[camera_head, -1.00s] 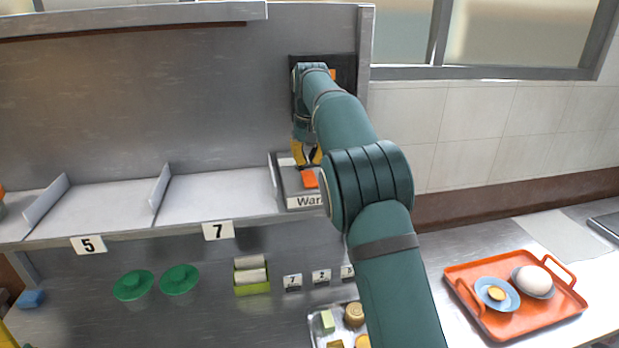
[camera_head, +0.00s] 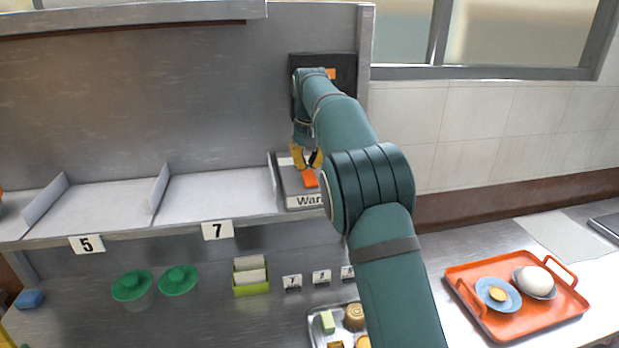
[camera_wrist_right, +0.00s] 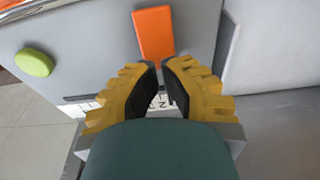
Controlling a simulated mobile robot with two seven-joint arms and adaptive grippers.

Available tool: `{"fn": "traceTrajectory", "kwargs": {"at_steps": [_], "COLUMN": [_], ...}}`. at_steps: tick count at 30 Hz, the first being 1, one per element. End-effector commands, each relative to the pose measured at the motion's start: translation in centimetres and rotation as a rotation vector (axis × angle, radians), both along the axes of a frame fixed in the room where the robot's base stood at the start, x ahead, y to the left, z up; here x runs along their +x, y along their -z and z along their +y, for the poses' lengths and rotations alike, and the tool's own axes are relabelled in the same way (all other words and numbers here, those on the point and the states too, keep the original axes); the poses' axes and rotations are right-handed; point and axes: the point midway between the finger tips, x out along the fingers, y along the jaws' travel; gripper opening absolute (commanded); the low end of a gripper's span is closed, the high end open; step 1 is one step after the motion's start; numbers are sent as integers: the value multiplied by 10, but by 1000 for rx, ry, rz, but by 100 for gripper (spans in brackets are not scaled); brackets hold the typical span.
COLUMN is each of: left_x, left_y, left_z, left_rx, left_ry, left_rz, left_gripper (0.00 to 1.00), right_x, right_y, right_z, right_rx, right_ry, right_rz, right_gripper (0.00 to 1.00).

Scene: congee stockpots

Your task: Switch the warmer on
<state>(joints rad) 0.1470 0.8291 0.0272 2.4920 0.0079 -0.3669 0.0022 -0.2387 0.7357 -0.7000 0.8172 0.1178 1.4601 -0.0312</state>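The warmer (camera_head: 283,182) is a grey box on the shelf's right end, its front label partly hidden by my right arm. An orange switch (camera_head: 310,178) is on its top; it also shows in the right wrist view (camera_wrist_right: 153,34), upright in the picture just past the fingertips. My right gripper (camera_head: 307,161) is above the warmer, close to the switch. In the right wrist view, its yellow fingers (camera_wrist_right: 160,66) are brought together with only a slim gap and nothing held between them. I cannot tell whether they touch the switch. My left gripper is not in view.
A green round knob (camera_wrist_right: 34,62) shows in the wrist view. Shelf dividers (camera_head: 160,187) stand left of the warmer. Below are green lids (camera_head: 132,285), a card holder (camera_head: 251,290) and a food tray (camera_head: 320,341). An orange tray (camera_head: 462,272) with dishes is at right.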

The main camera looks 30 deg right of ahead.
Motion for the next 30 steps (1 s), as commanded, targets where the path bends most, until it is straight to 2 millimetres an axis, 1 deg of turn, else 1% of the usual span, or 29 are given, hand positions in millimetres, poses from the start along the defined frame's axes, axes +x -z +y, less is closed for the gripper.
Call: {"fn": "traceTrajectory", "kwargs": {"at_steps": [30], "left_x": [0], "left_y": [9], "left_z": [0], "left_rx": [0], "left_ry": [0], "left_rz": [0], "left_gripper": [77], "right_x": [0], "right_y": [14], "right_z": [0], "right_rx": [0], "right_ry": [0], "right_rz": [0], "right_gripper": [0]}}
